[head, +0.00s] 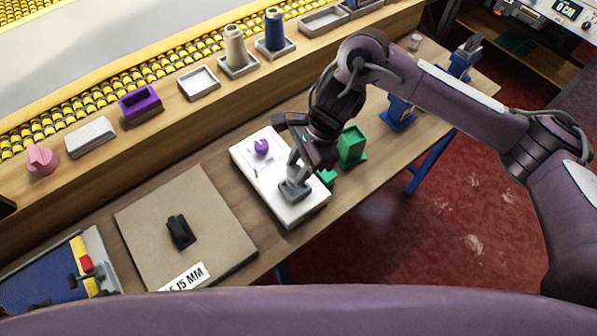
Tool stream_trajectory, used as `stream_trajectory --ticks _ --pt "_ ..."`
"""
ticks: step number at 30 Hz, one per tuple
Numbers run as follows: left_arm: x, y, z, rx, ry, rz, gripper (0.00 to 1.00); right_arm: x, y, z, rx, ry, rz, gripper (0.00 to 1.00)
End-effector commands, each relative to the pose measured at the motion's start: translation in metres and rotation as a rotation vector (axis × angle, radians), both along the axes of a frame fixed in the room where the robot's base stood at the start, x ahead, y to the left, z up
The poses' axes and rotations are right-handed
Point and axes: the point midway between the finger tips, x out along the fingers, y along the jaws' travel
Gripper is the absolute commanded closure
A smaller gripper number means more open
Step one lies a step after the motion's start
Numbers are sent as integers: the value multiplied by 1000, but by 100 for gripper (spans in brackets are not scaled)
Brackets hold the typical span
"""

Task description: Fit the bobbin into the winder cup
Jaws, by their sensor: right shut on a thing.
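The white winder base (262,188) lies on the wooden bench, with a purple knob (261,147) at its far end. A grey square winder cup (295,193) sits at its near end. My right gripper (295,174) points down at the cup, its grey fingertips directly over or just inside it. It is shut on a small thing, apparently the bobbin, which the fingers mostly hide. I cannot tell how deep it sits in the cup. My left gripper is not in view.
A green block-shaped holder (352,146) stands just right of the winder. A beige board (150,215) with a black clip (180,232) lies to the left. A raised shelf behind carries a purple tray (140,103), grey trays and thread cones (235,47). The bench edge is close on the near side.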

Motion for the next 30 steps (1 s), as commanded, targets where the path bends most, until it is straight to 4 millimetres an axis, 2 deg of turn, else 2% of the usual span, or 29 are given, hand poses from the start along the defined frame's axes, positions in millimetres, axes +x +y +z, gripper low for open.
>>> stream_trajectory --ticks 6,19,20,24,30 --pt "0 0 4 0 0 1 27 -1 0 -30 -1 4 -3 90" --pt "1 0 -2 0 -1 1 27 0 0 -37 0 1 0 90" --pt "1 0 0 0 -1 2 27 0 0 -35 0 1 -1 64" --pt "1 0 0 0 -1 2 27 0 0 -35 0 1 -1 46" --pt "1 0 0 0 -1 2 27 0 0 -35 0 1 -1 46"
